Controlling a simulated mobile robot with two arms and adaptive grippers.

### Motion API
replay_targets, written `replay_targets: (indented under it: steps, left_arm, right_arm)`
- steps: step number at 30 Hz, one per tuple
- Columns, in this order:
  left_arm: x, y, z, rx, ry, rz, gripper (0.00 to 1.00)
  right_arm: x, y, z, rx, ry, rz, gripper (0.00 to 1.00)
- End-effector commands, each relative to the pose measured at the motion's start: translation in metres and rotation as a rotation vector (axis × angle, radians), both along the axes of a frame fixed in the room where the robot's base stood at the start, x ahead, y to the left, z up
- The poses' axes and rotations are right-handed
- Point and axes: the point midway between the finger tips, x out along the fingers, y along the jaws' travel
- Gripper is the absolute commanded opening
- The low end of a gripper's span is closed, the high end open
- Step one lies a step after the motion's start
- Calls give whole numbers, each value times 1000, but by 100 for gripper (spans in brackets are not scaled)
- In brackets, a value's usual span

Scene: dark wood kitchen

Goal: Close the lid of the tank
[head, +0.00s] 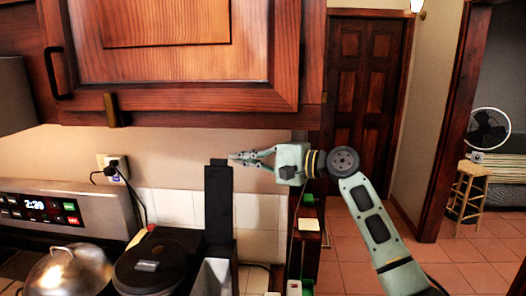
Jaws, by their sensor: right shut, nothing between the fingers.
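A tall black panel (219,215) stands upright at the lower middle of the head view and looks like the raised lid of the tank. The tank seems to be the narrow grey-walled container (212,278) just below it, cut off by the bottom edge. My right gripper (236,158) points left, with its tips close to the panel's top end. The fingers are shut and hold nothing. I cannot tell whether they touch the panel. My left gripper is not in view.
A wooden wall cabinet (180,60) hangs above. A black round appliance (155,266) and a metal domed lid (70,272) stand to the left, before a stove panel (60,210). Tiled floor lies open at right, with a stool (468,190) and a fan (488,130) farther back.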

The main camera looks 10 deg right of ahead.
Motion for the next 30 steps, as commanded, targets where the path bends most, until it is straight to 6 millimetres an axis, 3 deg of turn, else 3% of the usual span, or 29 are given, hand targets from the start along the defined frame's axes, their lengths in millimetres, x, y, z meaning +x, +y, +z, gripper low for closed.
replay_targets:
  steps: [1, 12, 30]
  left_arm:
    - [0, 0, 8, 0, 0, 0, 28]
    - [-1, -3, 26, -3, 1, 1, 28]
    - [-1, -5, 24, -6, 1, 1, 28]
  right_arm:
    - [0, 5, 4, -2, -1, 2, 0]
    - [-33, 10, 9, -2, 0, 1, 0]
    - [-39, 11, 8, -5, -23, 0, 0]
